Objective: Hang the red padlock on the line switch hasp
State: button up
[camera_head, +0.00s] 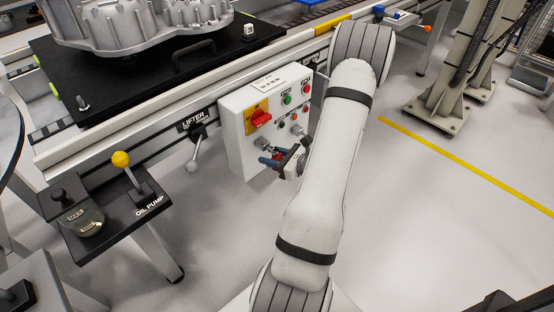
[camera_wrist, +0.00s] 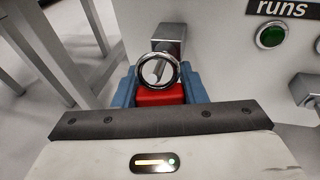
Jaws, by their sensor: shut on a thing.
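The red padlock (camera_wrist: 160,94) is between the blue fingers of my gripper (camera_wrist: 160,88), which is shut on its body. Its round steel shackle (camera_wrist: 144,78) stands up from the body, in front of a grey metal hasp (camera_wrist: 170,34). The shackle overlaps the hasp's lower end in the wrist view; I cannot tell whether it goes around any part of it. In the head view my gripper (camera_head: 272,160) is close to the front of the switch box, by the hasp (camera_head: 262,143). The padlock is barely visible there. The red line switch (camera_head: 261,118) on its yellow plate is above.
The white control box (camera_head: 235,135) carries a green button (camera_head: 287,100) and a red button (camera_head: 306,88). The lifter lever (camera_head: 195,150) and the oil pump stand (camera_head: 140,195) are to its left. A black plate with a metal housing (camera_head: 130,35) lies behind. Open floor is at right.

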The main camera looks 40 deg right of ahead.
aim_at(280, 158)
jog(key=shift+w+f+b, duration=0.4)
jog(key=shift+w+f, duration=0.05)
jog(key=shift+w, duration=0.25)
jog(key=o, duration=1.1)
jog(key=shift+s, duration=0.1)
jog(key=shift+p+v, duration=0.45)
jog(key=shift+v, duration=1.7)
